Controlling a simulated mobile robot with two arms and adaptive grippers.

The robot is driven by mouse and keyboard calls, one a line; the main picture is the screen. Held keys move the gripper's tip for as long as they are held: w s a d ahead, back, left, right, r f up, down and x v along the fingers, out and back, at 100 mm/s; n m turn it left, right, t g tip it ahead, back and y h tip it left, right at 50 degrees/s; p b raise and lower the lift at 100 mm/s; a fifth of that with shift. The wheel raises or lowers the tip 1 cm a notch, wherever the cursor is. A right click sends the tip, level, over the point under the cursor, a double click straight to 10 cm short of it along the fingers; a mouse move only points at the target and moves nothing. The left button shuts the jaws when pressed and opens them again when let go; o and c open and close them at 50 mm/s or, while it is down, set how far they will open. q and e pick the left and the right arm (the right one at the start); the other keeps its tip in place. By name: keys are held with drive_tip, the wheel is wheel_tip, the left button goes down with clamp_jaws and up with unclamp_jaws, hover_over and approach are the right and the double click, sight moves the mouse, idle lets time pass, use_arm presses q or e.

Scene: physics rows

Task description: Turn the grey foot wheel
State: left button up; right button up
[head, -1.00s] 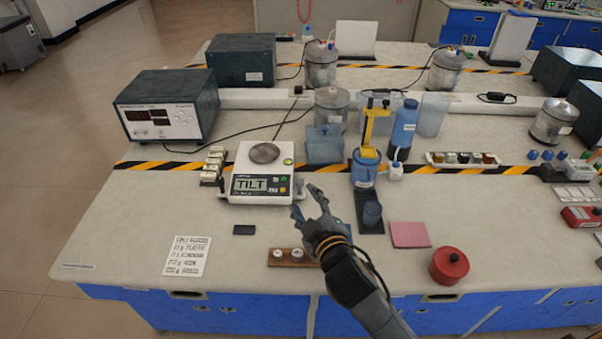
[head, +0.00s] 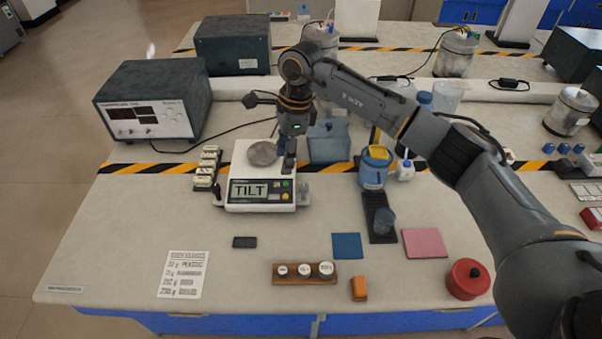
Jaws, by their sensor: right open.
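The white balance (head: 240,206) stands on the bench at left of centre, with a round grey pan (head: 263,153) and a display (head: 256,190) that reads TILT. A small dark grey piece, apparently a foot wheel (head: 303,193), shows at its right front corner. A similar dark piece (head: 217,188) shows at its left front corner. My right gripper (head: 287,163) points down over the balance's right rear part, just right of the pan and behind the right front piece. It is open, and its fingers are seen nearly edge-on; whether they touch anything is unclear. My left gripper is out of view.
Blocks (head: 206,166) stand left of the balance; a blue box (head: 328,142) stands close behind my gripper. In front lie a weight rack (head: 304,280), an orange block (head: 359,289) and a blue pad (head: 347,246). My right arm crosses the bench's right side.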

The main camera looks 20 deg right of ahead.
drive_tip(key=r+h, duration=0.2)
hover_over(304, 186)
wheel_tip(304, 186, down, 12)
drive_tip(key=p, duration=0.3)
drive_tip(key=shift+f, duration=0.95)
clamp_jaws()
